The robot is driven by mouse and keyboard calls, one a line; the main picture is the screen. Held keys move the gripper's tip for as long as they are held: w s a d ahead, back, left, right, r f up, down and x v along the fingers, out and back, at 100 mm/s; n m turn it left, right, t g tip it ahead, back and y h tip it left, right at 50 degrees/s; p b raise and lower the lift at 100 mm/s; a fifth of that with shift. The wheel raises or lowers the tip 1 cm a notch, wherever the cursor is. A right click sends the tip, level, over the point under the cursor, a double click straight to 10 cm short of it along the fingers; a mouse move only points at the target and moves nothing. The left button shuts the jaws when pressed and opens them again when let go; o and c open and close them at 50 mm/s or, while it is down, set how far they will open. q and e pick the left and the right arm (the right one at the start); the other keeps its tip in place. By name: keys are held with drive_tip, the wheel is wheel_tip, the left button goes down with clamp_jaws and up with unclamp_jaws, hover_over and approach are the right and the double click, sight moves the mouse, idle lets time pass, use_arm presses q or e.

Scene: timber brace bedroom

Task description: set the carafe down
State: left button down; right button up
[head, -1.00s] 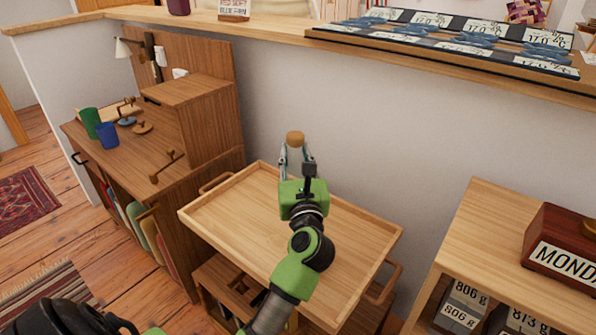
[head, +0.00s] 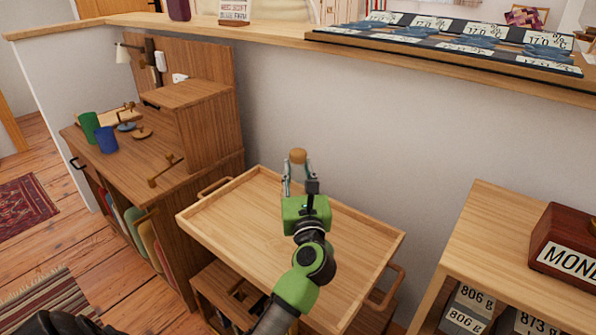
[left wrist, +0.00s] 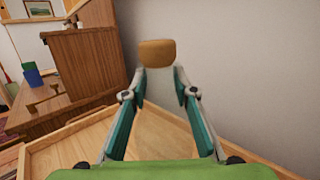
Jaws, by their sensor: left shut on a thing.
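The carafe shows mainly as its round cork-coloured top (head: 298,156), above the far part of a wooden tray (head: 245,235). My left gripper (head: 299,173) is shut on it, below that top. In the left wrist view the carafe's top (left wrist: 157,53) stands upright between the fingertips of my left gripper (left wrist: 159,82). The body is pale or clear and hard to make out against the wall. I cannot tell whether its base touches the tray. My right gripper is not in view.
The tray's visible floor is bare, with a raised rim. A wall stands close behind it. A wooden desk with a green cup (head: 89,127) and a blue cup (head: 107,139) is on the left. A shelf with a day block (head: 566,243) is on the right.

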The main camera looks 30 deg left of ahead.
use_arm(q)
drive_tip(key=c, duration=1.6)
unclamp_jaws()
drive_tip(key=shift+c, duration=0.2)
drive_tip(key=shift+r, duration=0.1)
drive_tip(key=v, duration=1.2)
